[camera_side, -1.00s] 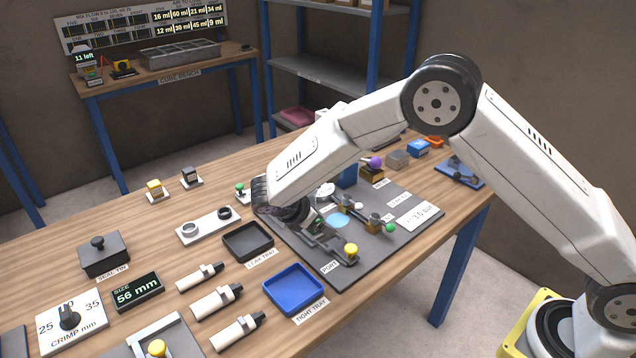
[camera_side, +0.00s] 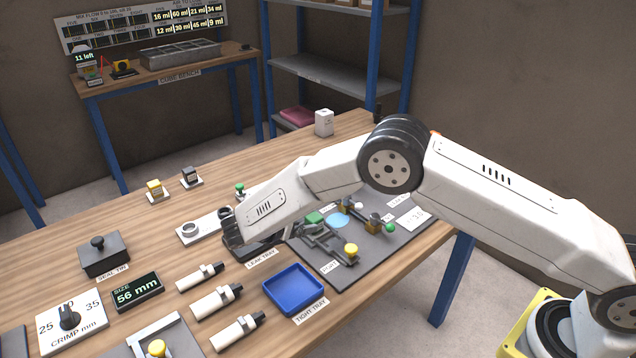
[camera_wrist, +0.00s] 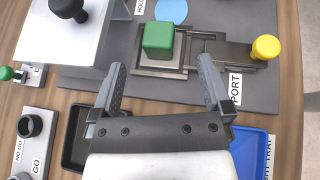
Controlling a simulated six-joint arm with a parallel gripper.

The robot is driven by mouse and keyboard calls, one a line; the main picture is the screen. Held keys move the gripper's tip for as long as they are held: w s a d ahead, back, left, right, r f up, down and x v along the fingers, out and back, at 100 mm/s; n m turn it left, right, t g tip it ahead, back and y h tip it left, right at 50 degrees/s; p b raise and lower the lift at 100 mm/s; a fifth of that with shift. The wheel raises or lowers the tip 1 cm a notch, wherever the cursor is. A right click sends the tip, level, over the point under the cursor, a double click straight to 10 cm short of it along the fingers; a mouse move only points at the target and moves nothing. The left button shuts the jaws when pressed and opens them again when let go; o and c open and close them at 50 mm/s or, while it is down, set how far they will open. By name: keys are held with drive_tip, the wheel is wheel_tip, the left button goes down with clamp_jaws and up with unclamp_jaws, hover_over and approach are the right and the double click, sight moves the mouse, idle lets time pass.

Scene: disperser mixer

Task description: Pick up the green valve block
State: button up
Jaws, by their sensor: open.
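The green valve block (camera_wrist: 158,38) sits on a square metal seat on the dark plate, just beyond my fingertips in the wrist view. It also shows in the side view (camera_side: 315,217), right of my gripper. My gripper (camera_wrist: 161,75) is open and empty, with one finger on either side of the block's line and the block apart from both. In the side view my wrist hides most of the fingers, above the leak tray.
A yellow knob (camera_wrist: 265,47) stands right of the block on the same fixture. A silver plate with a black knob (camera_wrist: 68,8) rises at the upper left. The leak tray (camera_wrist: 72,150) and blue tight tray (camera_wrist: 262,150) lie nearer. A gauge strip (camera_wrist: 38,135) lies left.

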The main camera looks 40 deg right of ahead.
sight(311, 219)
drive_tip(key=shift+d+f, duration=0.15)
drive_tip(key=shift+d, duration=0.05)
drive_tip(key=shift+x, duration=2.55)
drive_tip(key=shift+w, duration=0.15)
drive_tip(key=shift+a, duration=0.1)
clamp_jaws()
